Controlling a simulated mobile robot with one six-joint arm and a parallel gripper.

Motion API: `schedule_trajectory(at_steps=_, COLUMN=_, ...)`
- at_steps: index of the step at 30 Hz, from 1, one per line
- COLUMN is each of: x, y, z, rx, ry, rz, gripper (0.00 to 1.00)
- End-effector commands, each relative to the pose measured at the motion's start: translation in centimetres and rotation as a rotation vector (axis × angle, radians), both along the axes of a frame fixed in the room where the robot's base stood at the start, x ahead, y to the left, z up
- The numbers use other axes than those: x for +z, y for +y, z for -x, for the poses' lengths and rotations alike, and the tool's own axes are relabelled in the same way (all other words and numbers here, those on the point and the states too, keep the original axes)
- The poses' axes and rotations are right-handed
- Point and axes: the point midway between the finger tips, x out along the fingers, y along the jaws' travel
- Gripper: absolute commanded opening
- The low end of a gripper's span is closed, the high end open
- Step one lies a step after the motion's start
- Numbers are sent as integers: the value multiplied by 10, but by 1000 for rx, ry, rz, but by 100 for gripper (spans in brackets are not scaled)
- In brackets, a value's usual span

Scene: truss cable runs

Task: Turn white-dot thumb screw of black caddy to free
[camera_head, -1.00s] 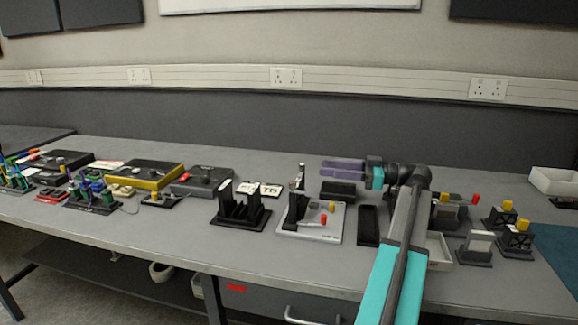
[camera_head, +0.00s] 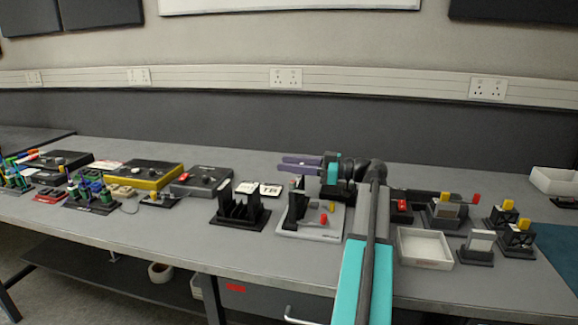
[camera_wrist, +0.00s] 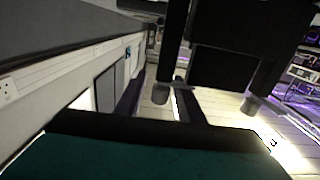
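My gripper (camera_head: 288,163) has two purple fingers pointing left, above the back of the bench. A gap shows between them, with nothing held there. In the wrist view the dark fingers (camera_wrist: 158,112) also stand apart. A black block with two round-ended posts (camera_wrist: 228,55) is close in front of them; I cannot tell if this is the caddy. In the head view a black slotted holder (camera_head: 240,212) stands left of the gripper. A black upright (camera_head: 294,209) on a pale plate stands below it. I cannot make out a white-dot screw.
The pale plate (camera_head: 300,233) also bears a red knob (camera_head: 323,218) and a yellow knob (camera_head: 331,206). A white tray (camera_head: 424,249) and yellow-topped black stands (camera_head: 515,238) are to the right. Boxes with knobs (camera_head: 203,181) are to the left. The bench front is partly clear.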

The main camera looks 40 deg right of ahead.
Motion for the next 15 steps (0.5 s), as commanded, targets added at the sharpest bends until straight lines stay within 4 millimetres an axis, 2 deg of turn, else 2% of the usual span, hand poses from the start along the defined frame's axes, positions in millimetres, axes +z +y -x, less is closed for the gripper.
schedule_trajectory(at_steps=11, x=0, y=3, z=-4, rx=0, ry=0, rz=0, gripper=35)
schedule_trajectory(at_steps=15, x=0, y=3, z=-4, rx=0, ry=0, rz=0, gripper=15)
